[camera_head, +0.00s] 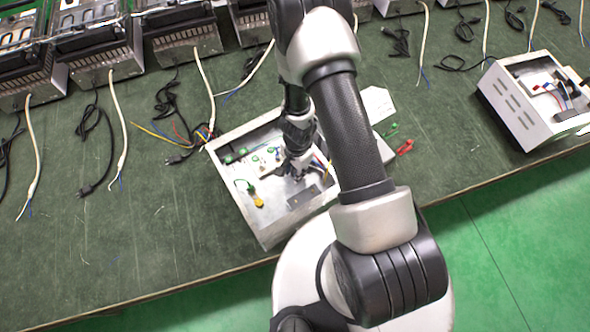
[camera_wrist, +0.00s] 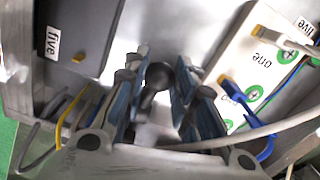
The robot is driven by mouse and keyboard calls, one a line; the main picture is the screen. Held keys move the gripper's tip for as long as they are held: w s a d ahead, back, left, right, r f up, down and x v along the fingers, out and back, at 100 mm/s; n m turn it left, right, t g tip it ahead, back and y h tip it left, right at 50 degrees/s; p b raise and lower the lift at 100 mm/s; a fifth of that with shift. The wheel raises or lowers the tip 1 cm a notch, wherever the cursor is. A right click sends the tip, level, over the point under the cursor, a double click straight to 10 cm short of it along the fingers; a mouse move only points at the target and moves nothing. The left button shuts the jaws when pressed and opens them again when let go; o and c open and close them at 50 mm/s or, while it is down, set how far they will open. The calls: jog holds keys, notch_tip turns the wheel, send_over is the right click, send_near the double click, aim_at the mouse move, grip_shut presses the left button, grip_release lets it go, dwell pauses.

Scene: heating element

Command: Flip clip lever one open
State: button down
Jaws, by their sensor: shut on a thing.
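My gripper (camera_head: 297,165) is inside the open metal box (camera_head: 273,222). In the wrist view its two fingers (camera_wrist: 160,72) are close around a dark, rounded part (camera_wrist: 157,82), and I cannot tell which part it is. To the right is a white terminal block (camera_wrist: 240,58) labelled "one", with green round screws. An orange lever (camera_wrist: 269,35) and a blue lever or wire end (camera_wrist: 236,90) show on this block, apart from the fingers. I cannot tell which is clip lever one. My fingers and arm hide part of the box inside.
A dark block (camera_wrist: 72,32) labelled "five" stands left of the fingers. A pale cable (camera_wrist: 225,138) and blue and yellow wires run close by. A second white box (camera_head: 520,105) stands at the right of the green table (camera_head: 150,235). Loose cables lie behind.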

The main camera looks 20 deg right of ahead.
jog(key=y, duration=0.1)
jog(key=d+r+y, duration=0.1)
jog(key=g+y, duration=0.1)
jog(key=y, duration=0.1)
jog(key=shift+w+d+r+b, duration=0.2)
jog(key=shift+d+r+b, duration=0.15)
jog(key=shift+r+b, duration=0.05)
jog(key=shift+w+d+r+g+y+b, duration=0.1)
jog(key=shift+d+r+g+y+b, duration=0.3)
jog(key=shift+y+b, duration=0.6)
jog(key=shift+w+d+r+g+y+b, duration=0.15)
jog(key=shift+d+r+y+b, duration=0.4)
jog(key=shift+y, duration=0.65)
jog(key=shift+f, duration=0.1)
jog(key=c, duration=1.3)
grip_release()
jog(key=v, duration=1.2)
jog(key=shift+d+f, duration=0.1)
jog(key=shift+d, duration=0.05)
